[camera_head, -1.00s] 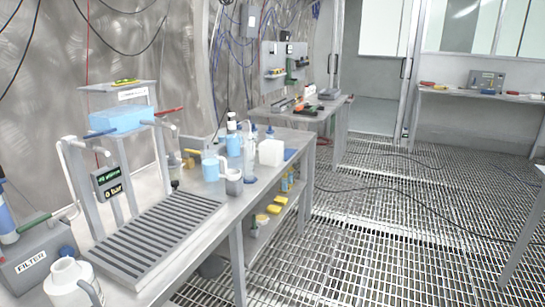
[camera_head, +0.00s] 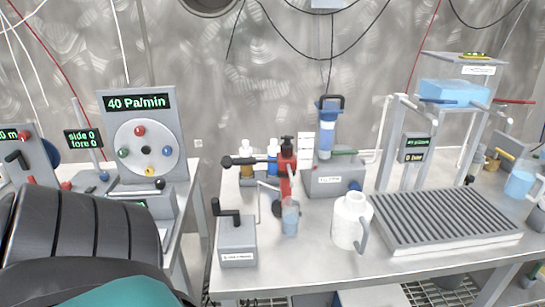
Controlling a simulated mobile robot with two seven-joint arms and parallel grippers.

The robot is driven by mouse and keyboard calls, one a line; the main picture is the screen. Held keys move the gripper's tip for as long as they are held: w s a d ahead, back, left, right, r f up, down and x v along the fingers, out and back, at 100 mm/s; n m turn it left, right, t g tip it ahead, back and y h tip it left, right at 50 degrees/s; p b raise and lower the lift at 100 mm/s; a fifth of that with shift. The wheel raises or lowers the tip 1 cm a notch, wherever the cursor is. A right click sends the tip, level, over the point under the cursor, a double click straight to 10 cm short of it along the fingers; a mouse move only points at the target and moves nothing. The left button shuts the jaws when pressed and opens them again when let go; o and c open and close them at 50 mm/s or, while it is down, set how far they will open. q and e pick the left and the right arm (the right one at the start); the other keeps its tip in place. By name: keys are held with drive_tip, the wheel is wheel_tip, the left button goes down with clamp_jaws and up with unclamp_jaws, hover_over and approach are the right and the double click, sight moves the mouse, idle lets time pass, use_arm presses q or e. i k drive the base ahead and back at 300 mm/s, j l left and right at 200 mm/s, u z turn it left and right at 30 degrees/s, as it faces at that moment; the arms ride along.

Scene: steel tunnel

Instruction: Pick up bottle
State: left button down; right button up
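A clear cylinder with light blue liquid (camera_head: 290,217) stands upright in front of the pump. A blue filter cartridge (camera_head: 327,138) stands on the grey filter box. I cannot tell which of these the task calls the bottle. Neither of my grippers is in view.
The bench (camera_head: 300,275) also carries a red pump (camera_head: 286,172), a grey crank box (camera_head: 237,238), a white jug (camera_head: 351,220), the filter box (camera_head: 333,181) and a slatted grey tray (camera_head: 440,220). The front edge is mostly clear. A gauge panel (camera_head: 142,140) stands left.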

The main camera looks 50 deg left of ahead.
sight(291, 213)
drive_tip(key=j+u, duration=0.2)
drive_tip(key=u, duration=1.3)
drive_tip(key=l+u, duration=0.3)
drive_tip(key=k+l+u, duration=0.3)
drive_tip(key=i+l, duration=0.1)
drive_tip(key=l, duration=0.05)
